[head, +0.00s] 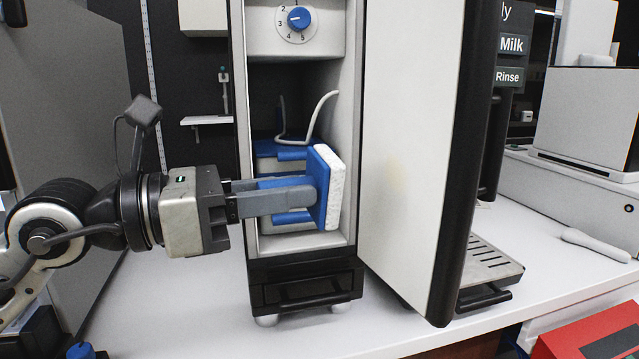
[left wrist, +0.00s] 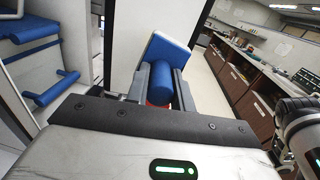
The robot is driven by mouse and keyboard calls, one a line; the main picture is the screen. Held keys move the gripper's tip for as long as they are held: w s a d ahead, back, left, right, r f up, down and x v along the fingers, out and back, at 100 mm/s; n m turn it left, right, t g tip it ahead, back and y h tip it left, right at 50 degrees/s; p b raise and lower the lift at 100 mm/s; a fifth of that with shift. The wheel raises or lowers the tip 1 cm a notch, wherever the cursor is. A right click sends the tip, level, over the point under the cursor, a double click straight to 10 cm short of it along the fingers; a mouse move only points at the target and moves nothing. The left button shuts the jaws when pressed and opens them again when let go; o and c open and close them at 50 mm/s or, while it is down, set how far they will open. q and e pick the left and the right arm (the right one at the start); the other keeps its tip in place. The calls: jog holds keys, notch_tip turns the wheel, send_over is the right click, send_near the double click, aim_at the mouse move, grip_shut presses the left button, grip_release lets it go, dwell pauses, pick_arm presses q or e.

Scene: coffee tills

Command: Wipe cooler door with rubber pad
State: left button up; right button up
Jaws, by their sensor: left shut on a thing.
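The cooler door (head: 409,120) stands open, its pale inner face turned toward the pad, with a faint yellowish stain (head: 397,178) on it. The rubber pad (head: 322,187) has a blue back and a white face that points right at the door. My left gripper (head: 312,190) is shut on the pad's blue handle, in front of the open cooler. A gap shows between pad and door in the head view. In the left wrist view the pad's blue back (left wrist: 172,58) and round handle (left wrist: 152,86) sit between the fingers; its white face is hidden.
The cooler cavity (head: 285,100) holds a blue and white container (head: 268,150) and a pale tube, with a numbered blue dial (head: 299,18) above. A drip tray (head: 490,262) stands behind the door. White counter (head: 190,315) is clear in front of the cooler.

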aim_at(333, 185)
jog(key=shift+r, duration=0.1)
pick_arm(q)
jog(key=shift+d+r, duration=0.15)
jog(key=shift+d, duration=0.05)
jog(key=shift+n+t, duration=0.3)
jog(key=shift+t, duration=0.1)
jog(key=p+x, duration=0.2)
jog(key=x, duration=0.1)
jog(key=p+x, duration=0.1)
jog(key=x, duration=0.1)
jog(key=shift+s+d, duration=0.1)
jog(key=shift+s, duration=0.2)
jog(key=shift+w+d+y+p, duration=0.15)
jog(key=shift+d, duration=0.3)
jog(key=shift+w+d+y+p, duration=0.15)
jog(key=shift+d, duration=0.25)
pick_arm(e)
jog(key=shift+r, duration=2.05)
pick_arm(q)
jog(key=shift+f, duration=0.2)
jog(key=shift+x, duration=1.1)
pick_arm(e)
jog(key=shift+a, duration=0.1)
pick_arm(q)
jog(key=shift+w+a+b, duration=0.3)
jog(key=shift+w+a, duration=0.15)
jog(key=shift+w, duration=0.45)
pick_arm(e)
jog(key=shift+f, duration=0.35)
